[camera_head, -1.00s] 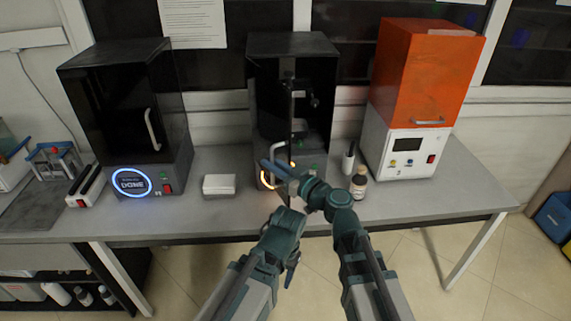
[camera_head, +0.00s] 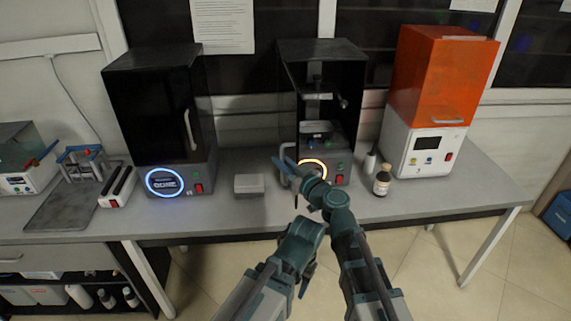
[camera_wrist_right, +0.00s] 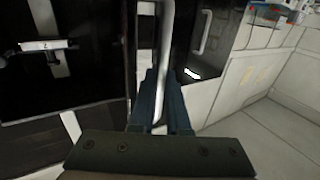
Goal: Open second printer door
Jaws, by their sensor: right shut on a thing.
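The second printer (camera_head: 351,97) is the dark middle one on the bench, with an orange-lit ring on its base. Its interior and build platform show through the front. The door seems swung out to the left, nearly edge-on, so its exact angle is hard to tell. My right gripper (camera_head: 285,166) is at the printer's lower front left. In the right wrist view, my right gripper (camera_wrist_right: 160,88) is shut on the pale vertical door handle (camera_wrist_right: 166,42), which passes between its fingers. My left gripper (camera_head: 304,281) hangs low in front of the bench, away from the printer; its jaws are unclear.
A dark printer with a blue-lit ring (camera_head: 165,181) stands left, its door shut. An orange-topped printer (camera_head: 437,80) stands right. A small grey-white box (camera_head: 249,186) lies on the bench left of my right gripper. A brown bottle (camera_head: 382,183) stands to its right.

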